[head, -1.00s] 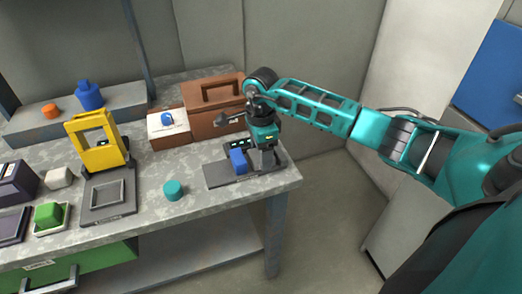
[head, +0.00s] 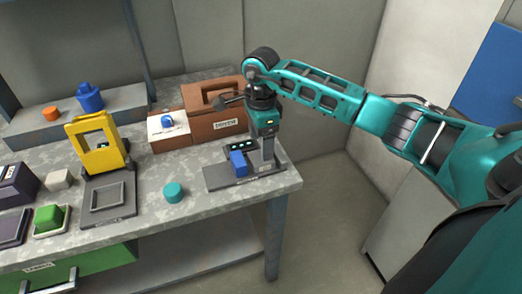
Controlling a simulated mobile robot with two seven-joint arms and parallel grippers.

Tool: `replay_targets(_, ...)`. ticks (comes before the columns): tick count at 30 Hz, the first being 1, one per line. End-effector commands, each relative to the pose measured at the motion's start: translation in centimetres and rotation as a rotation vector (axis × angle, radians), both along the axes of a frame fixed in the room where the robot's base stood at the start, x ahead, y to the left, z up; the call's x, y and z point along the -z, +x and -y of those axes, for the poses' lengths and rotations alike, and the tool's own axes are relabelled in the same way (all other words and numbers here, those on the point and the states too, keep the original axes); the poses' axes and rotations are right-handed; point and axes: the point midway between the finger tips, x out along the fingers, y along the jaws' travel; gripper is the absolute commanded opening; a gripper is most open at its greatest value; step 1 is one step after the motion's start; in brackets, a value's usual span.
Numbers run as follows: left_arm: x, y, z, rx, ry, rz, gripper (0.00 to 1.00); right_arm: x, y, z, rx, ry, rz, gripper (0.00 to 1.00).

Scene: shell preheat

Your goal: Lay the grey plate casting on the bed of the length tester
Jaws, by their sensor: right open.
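A small instrument with a flat dark grey bed (head: 221,180), a blue block (head: 238,163), a grey upright and green lights stands near the table's right corner; it looks like the length tester. My right gripper (head: 266,136) is over the grey upright at its right side. It is open; its fingertips are hard to make out against the upright, and I see nothing held. I cannot pick out the grey plate casting with certainty. My left gripper is not in view.
A brown case (head: 205,122) and a white-topped box with a blue knob (head: 167,122) stand behind the instrument. A teal cylinder (head: 173,192) and a yellow-framed fixture (head: 96,146) are to the left. The table's right edge is close to the instrument.

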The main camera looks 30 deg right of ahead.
Motion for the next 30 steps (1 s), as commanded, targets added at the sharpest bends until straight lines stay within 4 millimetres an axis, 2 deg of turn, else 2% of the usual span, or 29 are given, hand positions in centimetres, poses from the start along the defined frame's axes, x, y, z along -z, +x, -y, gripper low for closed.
replay_targets(3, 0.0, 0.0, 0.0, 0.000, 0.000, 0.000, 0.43, -2.8, 0.1, 0.0, -0.001, -0.001, 0.004, 0.74)
replay_targets(9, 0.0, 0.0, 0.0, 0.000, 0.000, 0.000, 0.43, -6.1, 0.1, 0.0, 0.000, 0.000, 0.002, 0.74)
replay_targets(13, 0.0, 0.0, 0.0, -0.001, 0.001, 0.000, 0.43, -6.9, 0.0, -0.2, -0.001, 0.007, 0.000, 0.74)
replay_targets(15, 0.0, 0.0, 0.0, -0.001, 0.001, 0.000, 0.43, -6.4, -0.3, -1.4, -0.006, 0.053, -0.007, 0.74)
replay_targets(17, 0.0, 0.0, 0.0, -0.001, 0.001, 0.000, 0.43, -5.2, -0.7, -3.8, -0.012, 0.142, -0.014, 0.74)
replay_targets(20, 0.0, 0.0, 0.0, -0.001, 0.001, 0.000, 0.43, -2.8, -2.4, -10.3, 0.011, 0.410, -0.051, 0.74)
replay_targets(21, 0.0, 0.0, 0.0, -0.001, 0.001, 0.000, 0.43, -2.3, -3.4, -13.4, 0.042, 0.551, -0.078, 0.74)
replay_targets(22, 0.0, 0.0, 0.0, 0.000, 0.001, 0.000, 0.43, -2.1, -4.2, -15.8, 0.076, 0.663, -0.103, 0.74)
replay_targets(24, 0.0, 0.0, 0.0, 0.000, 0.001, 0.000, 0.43, -2.7, -5.9, -20.6, 0.190, 0.926, -0.177, 0.74)
replay_targets(27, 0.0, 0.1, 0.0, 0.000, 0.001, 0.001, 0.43, -4.8, -7.2, -25.1, 0.430, 1.279, -0.315, 0.74)
replay_targets(30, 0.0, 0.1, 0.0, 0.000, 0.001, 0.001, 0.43, -6.8, -7.1, -26.5, 0.751, 1.585, -0.482, 0.74)
